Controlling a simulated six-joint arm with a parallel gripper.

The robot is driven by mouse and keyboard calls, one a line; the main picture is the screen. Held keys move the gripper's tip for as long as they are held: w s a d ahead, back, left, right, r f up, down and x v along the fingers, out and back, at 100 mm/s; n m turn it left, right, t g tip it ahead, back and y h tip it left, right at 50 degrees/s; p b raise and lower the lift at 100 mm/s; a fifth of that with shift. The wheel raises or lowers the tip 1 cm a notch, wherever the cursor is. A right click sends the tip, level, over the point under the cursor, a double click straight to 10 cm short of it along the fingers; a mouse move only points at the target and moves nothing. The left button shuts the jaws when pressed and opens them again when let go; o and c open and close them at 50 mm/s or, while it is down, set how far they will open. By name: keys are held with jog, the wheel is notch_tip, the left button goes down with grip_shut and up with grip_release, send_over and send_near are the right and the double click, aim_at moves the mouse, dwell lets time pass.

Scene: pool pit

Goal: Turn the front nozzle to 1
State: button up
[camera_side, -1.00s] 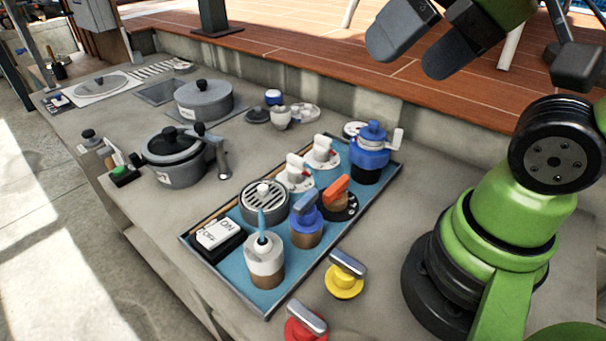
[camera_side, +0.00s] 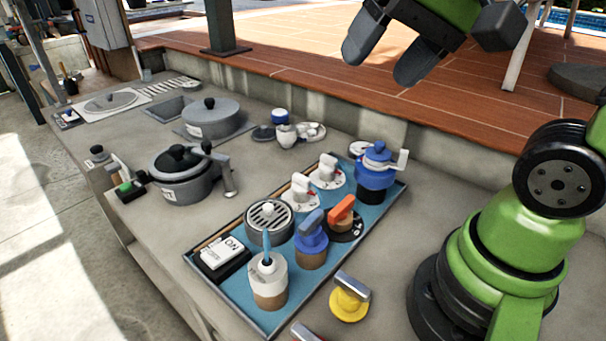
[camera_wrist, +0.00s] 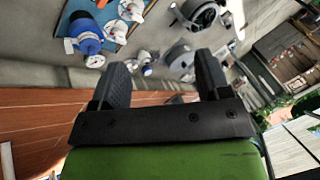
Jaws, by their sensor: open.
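Two white knobs with red marks on round white dials stand on the blue tray (camera_side: 222,283): one nearer (camera_side: 300,190), one farther back (camera_side: 327,171). Which one counts as the front nozzle I cannot tell, and the dial numbers are too small to read. Both dials also show in the wrist view, at the top, one nearer the edge (camera_wrist: 131,9) and one lower (camera_wrist: 116,31). My gripper (camera_side: 386,65) is open and empty, high above the counter's back edge and well apart from the knobs. Its two fingers show in the wrist view (camera_wrist: 162,75).
A blue capped device with a white crank (camera_side: 375,168), an orange-handled valve (camera_side: 343,215) and a blue-handled valve (camera_side: 311,235) crowd the knobs. A yellow knob (camera_side: 349,300) stands outside the tray. Pots (camera_side: 182,178) stand to the left.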

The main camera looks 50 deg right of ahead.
jog(key=w+d+f+m+g, duration=0.2)
jog(key=w+m, duration=0.1)
jog(key=w, duration=0.3)
jog(key=m+g+y, duration=0.1)
jog(key=m+g, duration=0.1)
jog(key=m, duration=0.3)
send_over(302, 176)
jog(key=s+d, duration=0.1)
jog(key=s, duration=0.1)
notch_tip(302, 176, down, 8)
jog(key=f+m, duration=0.1)
jog(key=f, duration=0.4)
jog(key=w+f+m+g+y, duration=0.1)
jog(key=f, duration=0.5)
jog(key=w+a+f+m, duration=0.1)
jog(key=f, duration=0.5)
jog(key=shift+g, duration=0.3)
jog(key=shift+d, duration=0.1)
jog(key=shift+c, duration=0.4)
jog(key=c, duration=0.8)
jog(key=shift+c, duration=0.2)
